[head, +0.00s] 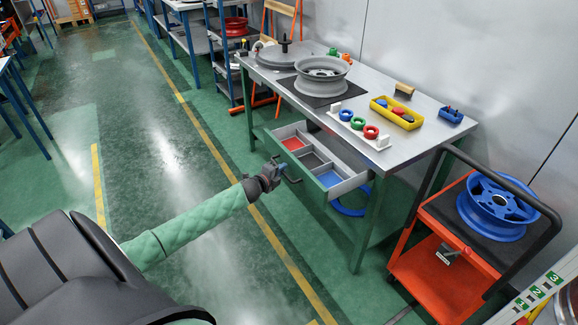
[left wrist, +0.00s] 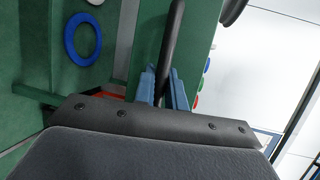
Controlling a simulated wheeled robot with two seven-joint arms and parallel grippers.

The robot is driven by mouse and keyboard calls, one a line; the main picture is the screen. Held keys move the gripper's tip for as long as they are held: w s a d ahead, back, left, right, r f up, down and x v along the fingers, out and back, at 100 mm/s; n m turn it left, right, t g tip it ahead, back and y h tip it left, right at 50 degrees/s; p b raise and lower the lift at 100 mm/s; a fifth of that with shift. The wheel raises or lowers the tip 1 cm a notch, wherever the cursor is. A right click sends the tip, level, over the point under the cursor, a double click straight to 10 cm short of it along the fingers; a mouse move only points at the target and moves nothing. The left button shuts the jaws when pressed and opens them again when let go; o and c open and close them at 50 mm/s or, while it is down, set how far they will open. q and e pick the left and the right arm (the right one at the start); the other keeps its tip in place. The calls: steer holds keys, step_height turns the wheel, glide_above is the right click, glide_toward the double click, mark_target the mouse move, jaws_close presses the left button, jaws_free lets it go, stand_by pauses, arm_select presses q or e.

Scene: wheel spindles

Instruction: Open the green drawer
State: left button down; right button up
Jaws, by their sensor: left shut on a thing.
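The green drawer (head: 312,183) under the workbench stands pulled out, and its red, grey and blue compartments show from above. My left gripper (head: 280,169) is at the drawer's front, shut on its dark bar handle (head: 292,180). In the left wrist view the black handle (left wrist: 173,40) runs between the blue fingers of my left gripper (left wrist: 163,88). The back of the drawer is hidden under the bench top. My right gripper is not in view.
The workbench (head: 405,150) carries a grey wheel rim (head: 321,75), a yellow tray (head: 396,112) and colored rings. A red cart (head: 440,275) with a blue wheel (head: 497,207) stands to the right. A blue ring (head: 350,208) shows below the drawer. The floor left of the drawer is clear.

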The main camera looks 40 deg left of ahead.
arm_select(q)
steer(key=shift+s+a, duration=0.35)
steer(key=shift+s, duration=0.45)
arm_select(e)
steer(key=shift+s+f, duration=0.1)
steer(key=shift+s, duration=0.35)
arm_select(q)
steer(key=c, duration=1.5)
jaws_free()
steer(key=shift+o, duration=0.2)
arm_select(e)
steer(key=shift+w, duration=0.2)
